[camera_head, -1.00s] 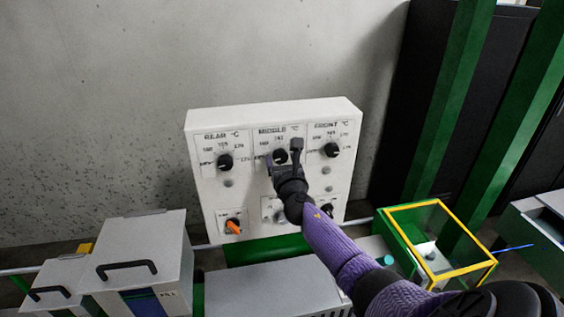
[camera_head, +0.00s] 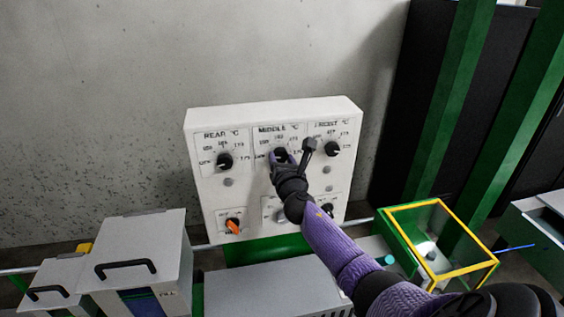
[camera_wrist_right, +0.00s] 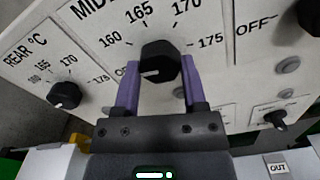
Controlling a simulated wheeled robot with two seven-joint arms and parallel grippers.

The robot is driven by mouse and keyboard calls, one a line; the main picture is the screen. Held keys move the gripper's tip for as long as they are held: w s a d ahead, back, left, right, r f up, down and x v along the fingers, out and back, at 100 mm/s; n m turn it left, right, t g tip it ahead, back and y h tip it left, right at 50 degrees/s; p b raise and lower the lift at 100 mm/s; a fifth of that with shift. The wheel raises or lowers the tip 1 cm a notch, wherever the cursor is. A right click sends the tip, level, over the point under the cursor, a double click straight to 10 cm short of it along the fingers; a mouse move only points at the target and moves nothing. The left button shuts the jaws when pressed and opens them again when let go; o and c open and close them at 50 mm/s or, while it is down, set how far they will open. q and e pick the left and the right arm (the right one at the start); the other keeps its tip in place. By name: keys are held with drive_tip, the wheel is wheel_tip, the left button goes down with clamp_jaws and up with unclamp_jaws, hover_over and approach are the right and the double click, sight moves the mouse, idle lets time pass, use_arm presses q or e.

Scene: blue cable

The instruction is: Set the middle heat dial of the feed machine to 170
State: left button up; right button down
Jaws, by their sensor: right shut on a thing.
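The feed machine's white control panel (camera_head: 240,195) stands against the wall. Its black middle heat dial (camera_head: 281,153) is at top centre, partly covered by my right gripper (camera_head: 281,162). In the right wrist view, the purple fingers of the right gripper (camera_wrist_right: 160,88) are on either side of the middle dial (camera_wrist_right: 160,60), shut on it. The dial's white mark points left and slightly down, below the 160 label, towards the OFF side. The 165, 170 and 175 labels run over the top to the right. My left gripper is not in view.
The rear dial (camera_head: 224,161) and front dial (camera_head: 332,149) flank the middle one. An orange switch (camera_head: 233,226) is below left. Grey boxes (camera_head: 150,250) stand at left, and a yellow-framed clear box (camera_head: 435,240) at right. Bare wall lies above the panel.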

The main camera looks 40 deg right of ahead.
drive_tip(key=m, duration=0.3)
drive_tip(key=shift+m+b, duration=0.4)
drive_tip(key=m, duration=0.3)
drive_tip(key=shift+m+b, duration=0.3)
drive_tip(key=shift+b, duration=0.05)
drive_tip(key=m+b, duration=0.1)
drive_tip(key=m, duration=0.5)
drive_tip(key=shift+m, duration=0.3)
drive_tip(key=m, duration=0.6)
drive_tip(key=shift+r, duration=0.1)
drive_tip(key=m, duration=0.6)
drive_tip(key=shift+m, duration=0.4)
drive_tip(key=shift+c, duration=0.7)
unclamp_jaws()
